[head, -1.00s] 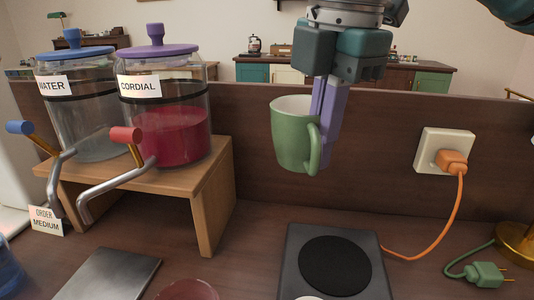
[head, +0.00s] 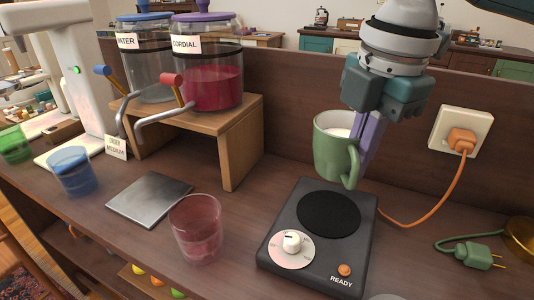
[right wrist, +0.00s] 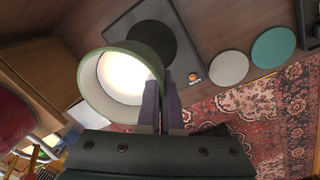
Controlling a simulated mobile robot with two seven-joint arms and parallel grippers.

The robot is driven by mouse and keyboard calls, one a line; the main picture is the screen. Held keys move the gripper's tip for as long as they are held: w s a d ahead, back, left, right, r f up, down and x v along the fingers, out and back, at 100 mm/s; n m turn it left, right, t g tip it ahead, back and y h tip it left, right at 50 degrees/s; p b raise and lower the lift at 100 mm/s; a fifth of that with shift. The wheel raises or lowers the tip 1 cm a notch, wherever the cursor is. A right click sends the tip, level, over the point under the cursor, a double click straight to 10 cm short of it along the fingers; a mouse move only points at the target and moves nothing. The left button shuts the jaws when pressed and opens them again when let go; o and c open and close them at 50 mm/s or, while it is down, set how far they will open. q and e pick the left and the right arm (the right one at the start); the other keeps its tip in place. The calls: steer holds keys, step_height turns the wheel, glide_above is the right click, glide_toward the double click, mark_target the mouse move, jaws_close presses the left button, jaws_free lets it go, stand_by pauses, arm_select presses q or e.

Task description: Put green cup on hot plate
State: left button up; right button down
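The green cup (head: 332,150) is upright in my right gripper (head: 366,160), in the air just behind and above the hot plate. The purple fingers are shut at its handle side. The hot plate (head: 270,245) is a dark box with a round black disc (head: 328,213), a white dial and an orange light beside "READY". In the right wrist view the green cup (right wrist: 92,92) hangs beside the fingers (right wrist: 160,105), its inside bright, with the hot plate (right wrist: 128,22) below and partly hidden by it. My left gripper is not in view.
A pink glass (head: 197,230) stands left of the hot plate, near a metal plate (head: 150,198) and a blue cup (head: 72,172). A wooden stand (head: 225,130) holds water and cordial dispensers. An orange plug (head: 461,140) with its cord is at the right; a green plug (head: 475,255) lies loose.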

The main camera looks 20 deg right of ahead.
step_height(320, 180, down, 8)
steer(key=shift+f+b, duration=0.1)
steer(key=shift+b, duration=0.5)
steer(key=c, duration=1.1)
jaws_free()
steer(key=shift+f, duration=0.1)
